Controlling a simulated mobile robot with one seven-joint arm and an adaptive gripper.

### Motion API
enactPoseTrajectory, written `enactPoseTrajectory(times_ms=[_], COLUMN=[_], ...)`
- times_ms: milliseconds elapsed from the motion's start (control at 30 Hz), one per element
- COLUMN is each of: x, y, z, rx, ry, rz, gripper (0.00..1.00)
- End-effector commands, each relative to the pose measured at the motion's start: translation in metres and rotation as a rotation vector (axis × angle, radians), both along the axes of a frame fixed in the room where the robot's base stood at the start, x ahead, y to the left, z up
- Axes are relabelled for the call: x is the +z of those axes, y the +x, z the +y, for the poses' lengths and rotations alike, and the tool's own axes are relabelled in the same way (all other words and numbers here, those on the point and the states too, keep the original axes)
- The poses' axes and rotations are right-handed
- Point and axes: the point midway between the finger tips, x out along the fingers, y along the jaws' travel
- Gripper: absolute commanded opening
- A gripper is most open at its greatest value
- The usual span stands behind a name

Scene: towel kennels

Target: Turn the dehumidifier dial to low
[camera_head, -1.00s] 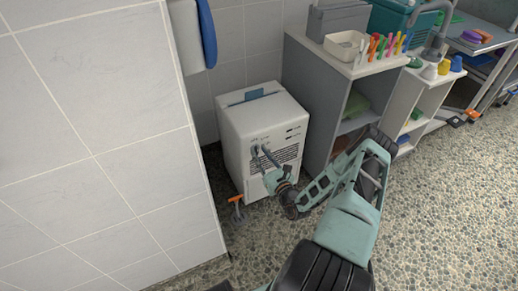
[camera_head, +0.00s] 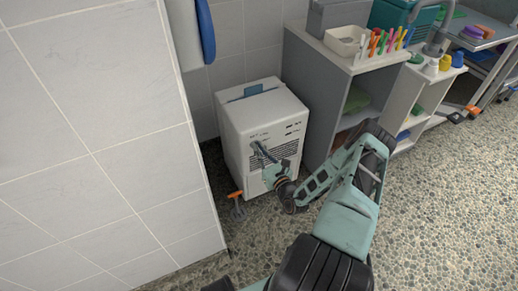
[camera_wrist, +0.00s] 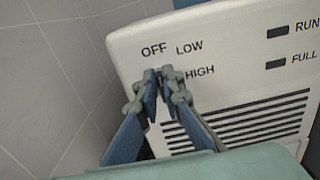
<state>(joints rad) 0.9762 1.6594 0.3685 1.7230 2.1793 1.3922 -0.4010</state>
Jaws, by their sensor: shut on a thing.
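The white dehumidifier (camera_head: 262,118) stands on the floor against the tiled wall, and its front panel fills much of the wrist view (camera_wrist: 235,50). The panel reads OFF, LOW and HIGH around the dial, with RUN and FULL windows to the right. My gripper (camera_wrist: 160,76) is at the dial, its two fingers close together; in the head view it (camera_head: 258,148) reaches the upper front of the machine. The gripper is shut on the dial, which is mostly hidden between and behind the fingers. I cannot tell which setting it points at.
A grey shelf unit (camera_head: 312,90) stands close on the right, with a tray (camera_head: 345,40) and coloured pens on top. A tiled wall (camera_head: 100,130) is close on the left. An orange-handled tool (camera_head: 236,194) is on the floor beside the machine. Pebbled floor is open at right.

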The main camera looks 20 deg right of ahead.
Motion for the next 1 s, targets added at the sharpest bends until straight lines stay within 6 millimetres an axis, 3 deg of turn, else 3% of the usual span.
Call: enactPoseTrajectory(times_ms=[367, 1000], x=[-0.0004, -0.0040], y=[-0.0001, 0.0003], z=[-0.0029, -0.0093], rx=[-0.002, -0.002], ry=[0.145, 0.645], rz=[0.005, 0.023], gripper=[0.00, 0.00])
